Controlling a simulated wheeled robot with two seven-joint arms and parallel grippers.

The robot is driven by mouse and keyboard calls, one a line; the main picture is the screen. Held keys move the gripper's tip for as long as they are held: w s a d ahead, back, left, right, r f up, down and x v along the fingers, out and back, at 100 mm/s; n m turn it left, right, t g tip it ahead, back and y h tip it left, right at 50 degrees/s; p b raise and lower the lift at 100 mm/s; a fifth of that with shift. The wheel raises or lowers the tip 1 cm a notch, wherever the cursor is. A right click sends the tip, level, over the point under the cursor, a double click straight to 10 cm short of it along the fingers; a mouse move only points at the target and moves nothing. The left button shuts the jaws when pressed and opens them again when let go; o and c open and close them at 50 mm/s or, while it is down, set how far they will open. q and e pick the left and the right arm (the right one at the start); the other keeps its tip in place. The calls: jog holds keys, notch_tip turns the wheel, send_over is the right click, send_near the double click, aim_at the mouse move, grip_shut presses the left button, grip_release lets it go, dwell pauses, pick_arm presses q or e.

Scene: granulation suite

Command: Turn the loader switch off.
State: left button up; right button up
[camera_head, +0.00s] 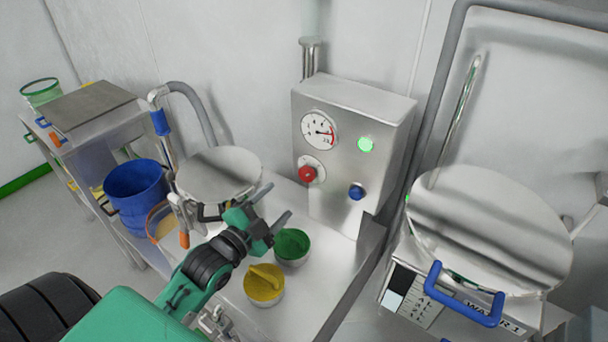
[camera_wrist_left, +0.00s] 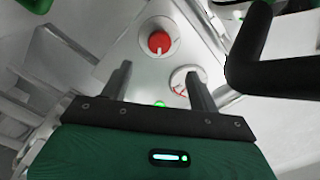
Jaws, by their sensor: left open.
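The control box (camera_head: 340,100) is a steel cabinet against the wall. Its front carries a red rotary knob (camera_head: 308,174), likely the loader switch, with a lit green lamp (camera_head: 366,144) and a blue button (camera_head: 357,192). In the left wrist view the red knob (camera_wrist_left: 159,42) shows a pale pointer mark, beyond and between the fingertips. My left gripper (camera_head: 276,203) is open and empty, in front of and below the knob, apart from it in the picture. It also shows in the left wrist view (camera_wrist_left: 157,70). My right gripper is out of view.
A gauge (camera_head: 319,130) sits above the knob. Below my left gripper stand a green bowl (camera_head: 292,246) and a yellow scoop container (camera_head: 264,284) on the steel bench. A round steel lid (camera_head: 218,173) is left; a large steel drum (camera_head: 488,230) with a blue handle is right.

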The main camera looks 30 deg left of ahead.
aim_at(305, 176)
pick_arm(q)
jog(key=w, duration=0.3)
jog(key=w+p, duration=0.1)
jog(key=w, duration=0.2)
jog(key=w+d+p, duration=0.1)
jog(key=w, duration=0.2)
jog(key=shift+w+d, duration=0.1)
jog(key=shift+w, duration=0.15)
jog(key=shift+w+d, duration=0.1)
jog(key=shift+w, duration=0.7)
jog(key=c, duration=1)
jog(key=shift+o, duration=0.2)
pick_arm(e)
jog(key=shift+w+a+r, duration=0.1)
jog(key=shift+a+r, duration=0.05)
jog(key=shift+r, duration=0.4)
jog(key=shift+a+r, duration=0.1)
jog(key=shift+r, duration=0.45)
